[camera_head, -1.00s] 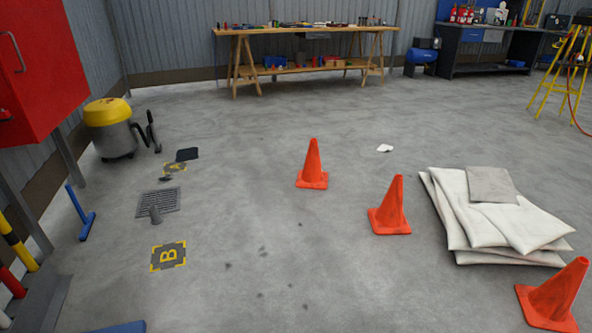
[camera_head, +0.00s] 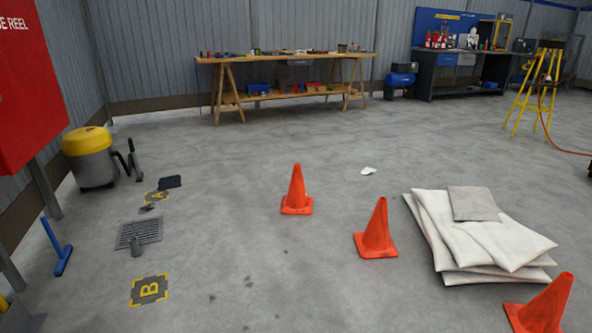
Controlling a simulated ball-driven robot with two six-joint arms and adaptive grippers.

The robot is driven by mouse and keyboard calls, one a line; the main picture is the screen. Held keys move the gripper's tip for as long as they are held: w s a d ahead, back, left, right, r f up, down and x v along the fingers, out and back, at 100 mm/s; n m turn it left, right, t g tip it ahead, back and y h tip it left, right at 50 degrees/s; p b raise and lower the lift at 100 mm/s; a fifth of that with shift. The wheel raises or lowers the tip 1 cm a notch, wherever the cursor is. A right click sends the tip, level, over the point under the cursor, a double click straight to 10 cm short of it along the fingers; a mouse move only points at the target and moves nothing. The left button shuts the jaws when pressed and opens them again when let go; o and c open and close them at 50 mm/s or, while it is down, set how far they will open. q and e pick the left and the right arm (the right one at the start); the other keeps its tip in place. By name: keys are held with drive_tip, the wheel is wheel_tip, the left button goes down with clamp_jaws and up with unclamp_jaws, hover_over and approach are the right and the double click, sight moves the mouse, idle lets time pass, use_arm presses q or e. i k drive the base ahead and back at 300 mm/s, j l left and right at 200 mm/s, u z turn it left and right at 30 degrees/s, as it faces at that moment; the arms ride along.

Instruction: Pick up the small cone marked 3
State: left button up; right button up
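Three orange cones stand upright on the concrete floor. One cone (camera_head: 297,191) is near the middle, a second cone (camera_head: 377,231) is nearer and to its right, and a third cone (camera_head: 543,305) is at the bottom right, partly cut off by the frame edge. No number can be read on any of them, so I cannot tell which is marked 3. Neither of my grippers is in view.
A pile of pale sacks (camera_head: 440,255) lies between the right-hand cones. A wooden workbench (camera_head: 290,60) stands behind. The centre floor is mostly clear.

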sight(297, 202)
drive_tip(key=i+u, duration=0.25)
drive_tip(key=i, duration=1.35)
